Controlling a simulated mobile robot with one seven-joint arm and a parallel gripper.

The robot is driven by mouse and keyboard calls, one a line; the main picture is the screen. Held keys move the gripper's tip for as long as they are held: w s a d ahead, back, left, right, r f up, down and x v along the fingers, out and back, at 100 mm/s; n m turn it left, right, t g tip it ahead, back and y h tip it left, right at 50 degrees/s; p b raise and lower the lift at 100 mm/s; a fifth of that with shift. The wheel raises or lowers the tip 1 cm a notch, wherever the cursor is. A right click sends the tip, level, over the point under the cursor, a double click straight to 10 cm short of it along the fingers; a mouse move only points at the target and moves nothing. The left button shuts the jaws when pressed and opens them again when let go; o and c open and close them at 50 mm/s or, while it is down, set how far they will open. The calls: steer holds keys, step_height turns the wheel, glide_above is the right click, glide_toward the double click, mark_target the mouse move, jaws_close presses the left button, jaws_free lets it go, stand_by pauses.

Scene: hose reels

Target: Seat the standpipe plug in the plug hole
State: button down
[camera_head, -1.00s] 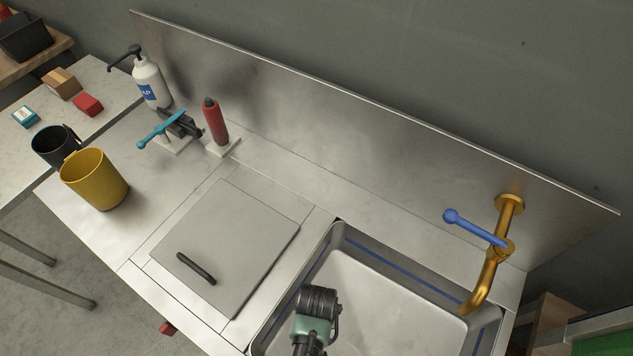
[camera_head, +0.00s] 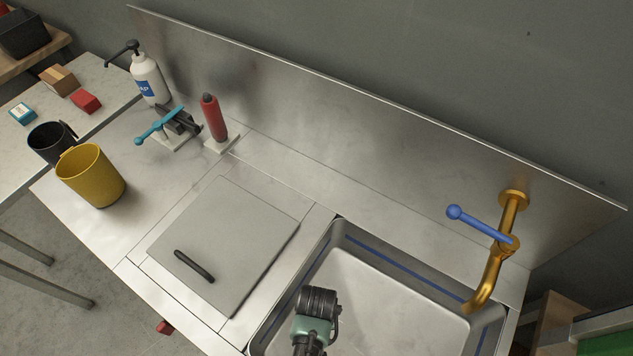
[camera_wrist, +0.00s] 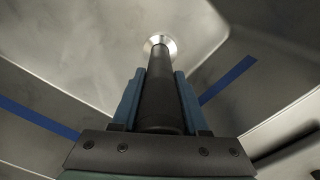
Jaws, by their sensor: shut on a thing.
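The standpipe plug (camera_wrist: 160,98) is a dark, straight tube. In the wrist view my gripper (camera_wrist: 159,76) is shut on it, with one blue finger on each side. The tube's far end points at the bright metal ring of the plug hole (camera_wrist: 169,42) in the sink floor and overlaps it in the picture. I cannot tell whether the end is inside the hole or just above it. In the head view my wrist hangs over the near part of the sink (camera_head: 375,278); the fingers, plug and hole are hidden there.
A brass tap (camera_head: 489,277) with a blue lever (camera_head: 478,224) reaches over the sink's right side. A grey lid with a black handle (camera_head: 194,266) lies to the left. A yellow cup (camera_head: 90,176), soap bottle (camera_head: 150,80), red cylinder (camera_head: 213,118) and teal-handled clamp (camera_head: 160,125) stand farther left.

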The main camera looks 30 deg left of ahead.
steer(key=shift+f+b, duration=0.45)
steer(key=shift+f, duration=0.2)
steer(key=shift+c, duration=1.7)
jaws_free()
step_height(320, 180, up, 13)
steer(key=shift+w, duration=0.1)
